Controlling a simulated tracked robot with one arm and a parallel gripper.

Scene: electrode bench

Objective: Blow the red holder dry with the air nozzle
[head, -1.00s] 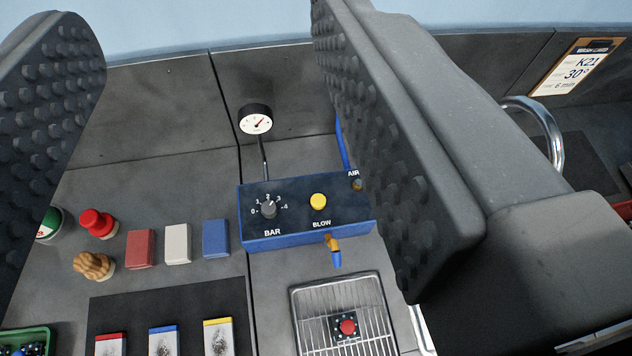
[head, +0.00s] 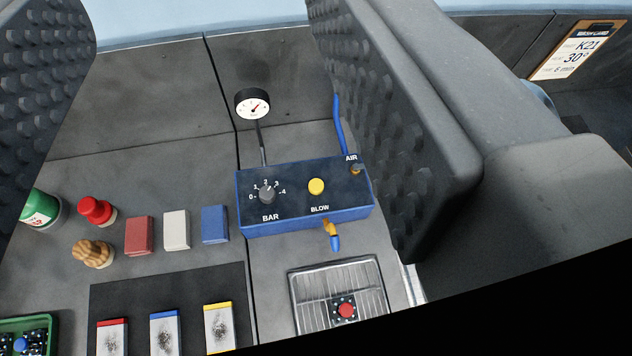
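The red holder (head: 345,310), a small dark block with a red top, sits on the wire rack in the metal tray (head: 297,295), below the air nozzle (head: 334,241). The nozzle is brass with a blue tip and sticks out from the front of the blue air box (head: 300,226). The box carries a BAR knob (head: 267,194), a yellow BLOW button (head: 316,186) and a gauge (head: 253,105) on a stalk. My gripper (head: 215,130) is open, its two studded fingers wide apart at left and right, with nothing between them up close.
Red, white and blue blocks (head: 176,230) stand left of the box. Three smudged, colour-edged pieces (head: 164,333) lie on a dark mat (head: 190,290). A green tray (head: 45,323), a red-topped brush (head: 97,210) and a bottle (head: 40,207) are at left. A clipboard (head: 577,50) stands back right.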

